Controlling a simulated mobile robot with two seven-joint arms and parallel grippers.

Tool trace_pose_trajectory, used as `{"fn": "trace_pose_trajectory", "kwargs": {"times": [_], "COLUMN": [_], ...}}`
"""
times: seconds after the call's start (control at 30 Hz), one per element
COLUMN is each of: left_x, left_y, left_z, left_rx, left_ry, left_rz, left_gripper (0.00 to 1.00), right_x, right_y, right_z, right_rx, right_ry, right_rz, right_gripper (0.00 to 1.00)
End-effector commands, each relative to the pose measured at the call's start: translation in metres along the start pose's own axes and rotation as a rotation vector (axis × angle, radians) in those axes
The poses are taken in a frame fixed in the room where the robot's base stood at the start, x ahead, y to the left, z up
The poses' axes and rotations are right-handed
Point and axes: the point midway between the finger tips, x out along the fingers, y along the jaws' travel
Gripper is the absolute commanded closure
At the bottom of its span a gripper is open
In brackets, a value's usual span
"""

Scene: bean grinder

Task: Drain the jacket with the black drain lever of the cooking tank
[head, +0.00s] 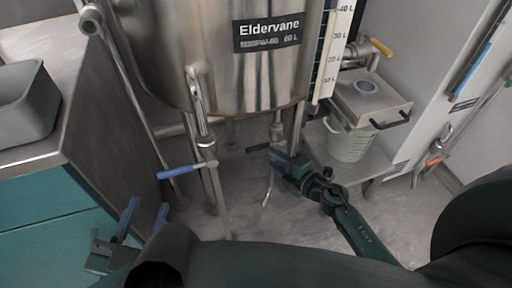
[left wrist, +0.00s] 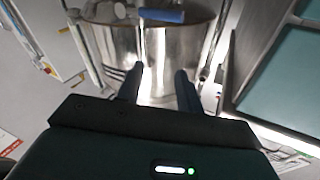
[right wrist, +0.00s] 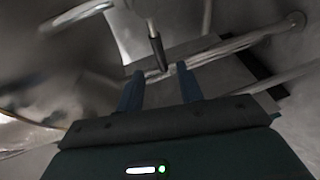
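The steel cooking tank (head: 235,75) stands on legs at the centre of the head view. Below it, the black drain lever (head: 258,148) sticks out just left of my right gripper (head: 277,156). In the right wrist view the black lever (right wrist: 158,50) lies ahead of and between the fingertips of my right gripper (right wrist: 160,75). Those fingers are apart, and I see no contact with the lever. My left gripper (head: 143,210) is open and empty at lower left. In the left wrist view, its fingers (left wrist: 159,78) are also apart.
A blue-handled lever (head: 180,171) juts from a pipe left of the black one. A white bucket (head: 349,140) stands under a steel box at right. A grey bin (head: 25,105) sits on the left counter. Tank legs and pipes crowd the space around the levers.

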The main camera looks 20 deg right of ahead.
Motion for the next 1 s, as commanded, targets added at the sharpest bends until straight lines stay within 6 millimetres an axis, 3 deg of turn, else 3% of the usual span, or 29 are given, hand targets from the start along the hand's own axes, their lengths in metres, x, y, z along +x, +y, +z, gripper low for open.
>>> {"fn": "trace_pose_trajectory", "kwargs": {"times": [0.2, 0.4, 0.83, 1.0], "left_x": [0.000, 0.002, 0.003, 0.003], "left_y": [0.004, 0.005, 0.004, 0.004], "left_z": [0.002, 0.001, -0.001, -0.001], "left_rx": [0.002, -0.020, -0.028, -0.028], "left_ry": [0.054, 0.066, 0.070, 0.070], "left_rz": [0.010, 0.011, 0.011, 0.011], "left_gripper": [0.64, 0.64, 0.64, 0.64], "right_x": [0.048, 0.074, 0.082, 0.081], "right_y": [-0.002, -0.001, 0.000, 0.000], "right_z": [0.000, 0.000, 0.000, 0.000], "right_rx": [0.001, 0.000, 0.000, 0.000], "right_ry": [0.000, 0.000, 0.000, 0.000], "right_rz": [0.003, 0.002, 0.000, 0.000], "right_gripper": [0.63, 0.63, 0.64, 0.78]}}
